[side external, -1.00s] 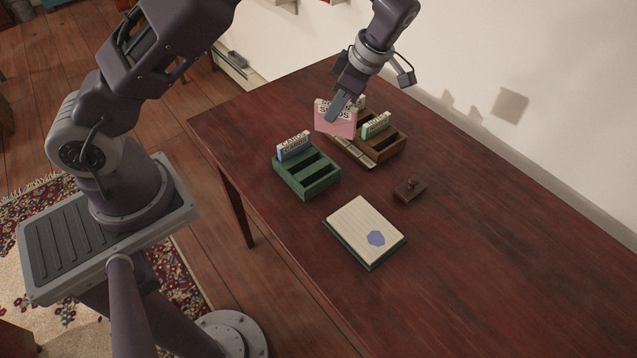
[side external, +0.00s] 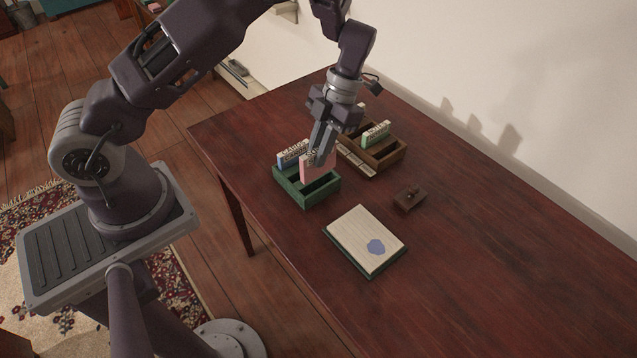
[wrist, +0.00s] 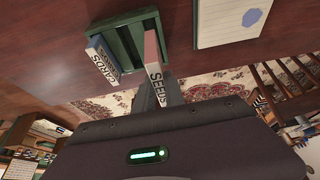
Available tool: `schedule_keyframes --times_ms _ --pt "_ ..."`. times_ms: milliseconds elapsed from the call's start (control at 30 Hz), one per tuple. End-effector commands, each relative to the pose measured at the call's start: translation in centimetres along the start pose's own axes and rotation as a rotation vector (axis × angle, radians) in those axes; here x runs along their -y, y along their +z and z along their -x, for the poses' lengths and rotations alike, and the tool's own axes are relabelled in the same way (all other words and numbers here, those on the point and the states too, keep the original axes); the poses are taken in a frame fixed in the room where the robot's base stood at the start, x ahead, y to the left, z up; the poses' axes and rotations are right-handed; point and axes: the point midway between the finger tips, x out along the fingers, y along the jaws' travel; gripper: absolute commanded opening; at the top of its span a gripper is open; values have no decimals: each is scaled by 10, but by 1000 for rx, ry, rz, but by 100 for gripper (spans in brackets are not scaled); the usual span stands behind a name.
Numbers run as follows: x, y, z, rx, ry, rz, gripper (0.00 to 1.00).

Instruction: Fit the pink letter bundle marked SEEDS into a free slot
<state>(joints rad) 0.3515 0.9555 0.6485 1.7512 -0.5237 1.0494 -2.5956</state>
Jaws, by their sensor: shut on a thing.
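The pink letter bundle marked SEEDS (side external: 307,170) is held in my gripper (side external: 322,157), which is shut on it. It also shows in the wrist view (wrist: 152,48), label toward the camera. It is upright at the green slotted rack (side external: 291,190), beside the blue bundle marked CARDS (side external: 288,158), which stands in the rack's far-left slot. The green rack (wrist: 122,40) shows an empty slot between the two bundles in the wrist view. My fingers hide part of the pink bundle. I cannot tell whether its lower edge is inside a slot or just above.
A brown wooden rack (side external: 392,156) behind holds a green-and-white bundle (side external: 376,134) and is partly hidden by my gripper. A notepad (side external: 362,236) and a dark stamp (side external: 409,198) lie nearer and to the right. The table's right side is clear.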

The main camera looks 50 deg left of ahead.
Motion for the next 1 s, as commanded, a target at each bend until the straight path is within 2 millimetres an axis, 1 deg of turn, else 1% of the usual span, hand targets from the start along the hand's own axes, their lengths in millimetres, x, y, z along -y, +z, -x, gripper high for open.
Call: schedule_keyframes --times_ms 33,100,233,400,667,700,767,800,1000 --pt "0 4 -11 -3 -1 1 0" --pt "0 9 -22 -2 0 1 0" --pt "0 15 -36 -1 0 0 0" --pt "0 26 -62 0 0 -1 0" --pt "0 27 -64 2 0 -1 0" --pt "0 27 -64 2 0 -1 16" --pt "0 27 -64 2 0 -2 28" --pt "0 27 -64 2 0 -2 36" --pt "0 27 -64 2 0 -2 36"
